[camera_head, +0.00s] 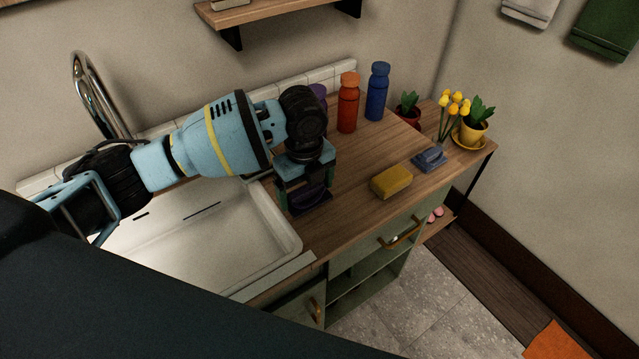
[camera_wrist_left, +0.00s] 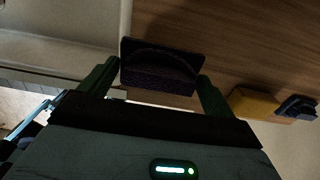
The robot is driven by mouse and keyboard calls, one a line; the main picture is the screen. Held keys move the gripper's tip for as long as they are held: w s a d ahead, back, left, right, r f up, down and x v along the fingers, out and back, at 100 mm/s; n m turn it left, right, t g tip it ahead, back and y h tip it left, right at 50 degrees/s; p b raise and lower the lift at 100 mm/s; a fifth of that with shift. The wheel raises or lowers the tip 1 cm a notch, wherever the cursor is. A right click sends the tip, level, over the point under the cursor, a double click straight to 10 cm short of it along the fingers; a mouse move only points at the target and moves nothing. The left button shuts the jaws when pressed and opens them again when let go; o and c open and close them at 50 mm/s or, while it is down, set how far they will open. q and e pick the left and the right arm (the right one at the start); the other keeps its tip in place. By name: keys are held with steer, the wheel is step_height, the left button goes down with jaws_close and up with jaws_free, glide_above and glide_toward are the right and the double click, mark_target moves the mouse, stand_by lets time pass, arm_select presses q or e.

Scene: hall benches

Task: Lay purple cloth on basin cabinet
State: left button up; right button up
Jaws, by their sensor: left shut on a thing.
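The dark purple cloth (camera_head: 311,199) is between the fingers of my left gripper (camera_head: 306,198), low over the wooden top of the basin cabinet (camera_head: 352,165), just right of the sink. The left wrist view shows the cloth (camera_wrist_left: 160,72) as a dark folded piece between the two fingers, with the wooden top (camera_wrist_left: 225,35) behind it. My left gripper is shut on the cloth. I cannot tell whether the cloth touches the top. The gripper and wrist hide part of it in the head view. My right gripper is not in view.
A white sink (camera_head: 200,235) lies left of the gripper. A yellow sponge (camera_head: 391,181) and a blue-grey brush-like item (camera_head: 430,158) sit to the right. A red bottle (camera_head: 348,105), a blue bottle (camera_head: 377,93) and a partly hidden purple one stand behind. Potted plants (camera_head: 474,130) stand further right.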

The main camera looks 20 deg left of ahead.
mark_target(318, 187)
arm_select(q)
steer(key=w, duration=0.2)
steer(key=w+d, duration=0.1)
steer(key=shift+w+f, duration=0.25)
steer(key=shift+f, duration=0.05)
steer(key=shift+w+r, duration=0.1)
steer(key=shift+w, duration=0.1)
steer(key=shift+w, duration=0.15)
steer(key=shift+w, duration=0.2)
steer(key=shift+f, duration=1.8)
steer(key=shift+f, duration=0.2)
steer(key=o, duration=0.7)
steer(key=shift+r, duration=0.1)
